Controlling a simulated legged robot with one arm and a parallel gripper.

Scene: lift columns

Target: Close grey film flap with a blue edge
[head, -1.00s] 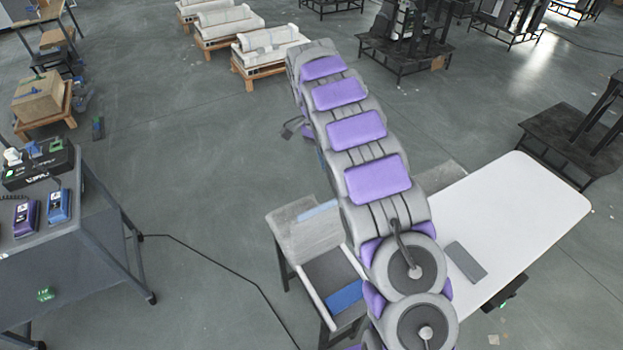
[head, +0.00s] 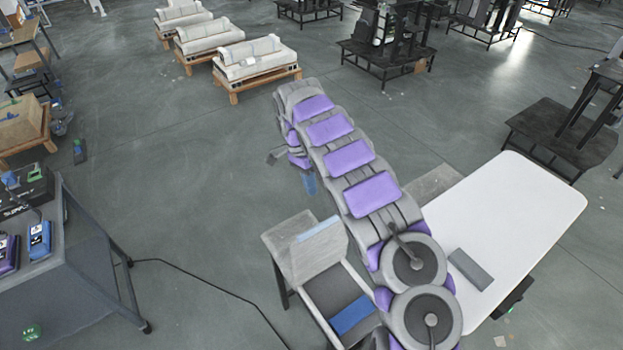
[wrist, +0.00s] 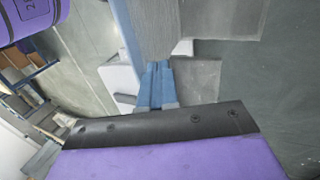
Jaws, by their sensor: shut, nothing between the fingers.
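The grey flap (head: 315,257) stands raised on a grey box-like stand, with a light blue strip (head: 318,230) along its upper edge. The opening in front of it is uncovered, with a darker blue strip (head: 353,314) at its near side. My gripper (head: 308,183) is just beyond the flap's upper edge, partly hidden by my arm. In the wrist view my blue fingers (wrist: 157,85) are shut and empty, close to the end of a grey panel (wrist: 165,30) with a blue edge (wrist: 128,35). I cannot tell whether they touch it.
A white table (head: 525,210) with a grey bar (head: 470,269) stands to the right, close to my arm. A dark bench (head: 90,275) stands at left, with a black cable (head: 205,280) on the floor. The floor between bench and flap is otherwise clear.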

